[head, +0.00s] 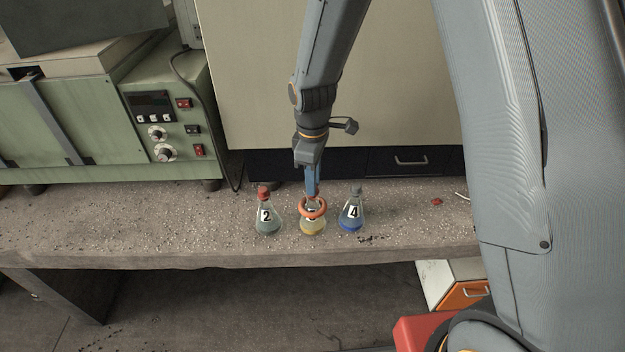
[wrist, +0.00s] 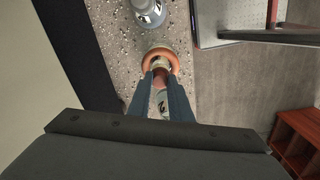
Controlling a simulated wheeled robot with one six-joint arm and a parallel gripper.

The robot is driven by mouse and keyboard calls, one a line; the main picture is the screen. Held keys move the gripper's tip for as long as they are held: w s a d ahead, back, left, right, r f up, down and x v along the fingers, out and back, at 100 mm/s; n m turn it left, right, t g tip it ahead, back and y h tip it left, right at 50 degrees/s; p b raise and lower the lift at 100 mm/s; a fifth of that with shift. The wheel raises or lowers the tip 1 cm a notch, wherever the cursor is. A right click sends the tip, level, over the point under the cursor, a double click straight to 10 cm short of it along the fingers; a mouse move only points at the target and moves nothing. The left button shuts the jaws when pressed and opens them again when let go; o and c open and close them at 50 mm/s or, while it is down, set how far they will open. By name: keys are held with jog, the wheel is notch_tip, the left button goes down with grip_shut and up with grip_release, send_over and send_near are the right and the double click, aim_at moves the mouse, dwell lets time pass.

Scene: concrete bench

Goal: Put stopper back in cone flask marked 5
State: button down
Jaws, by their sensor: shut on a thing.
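The middle cone flask (head: 313,226), with yellow liquid, stands upright on the bench. An orange ring (head: 313,207) sits around its upper part and covers most of its label, so I cannot read its number. My gripper (head: 312,194) points down right above this flask. In the wrist view its fingertips (wrist: 160,76) are shut on a small reddish-brown stopper (wrist: 160,80) beside the orange ring (wrist: 158,52). I cannot tell whether the stopper touches or sits in the neck.
Flask 2 (head: 267,219), with a red stopper, stands close on the left. Flask 4 (head: 352,216), with blue liquid and a grey stopper, stands close on the right. A small red object (head: 436,202) lies farther right. A green instrument (head: 165,125) stands at back left.

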jog(key=shift+f, duration=0.5)
dwell(0.4)
jog(key=c, duration=1)
grip_release()
jog(key=shift+r, duration=0.15)
jog(key=shift+r+p, duration=3.05)
jog(key=shift+r, duration=1.35)
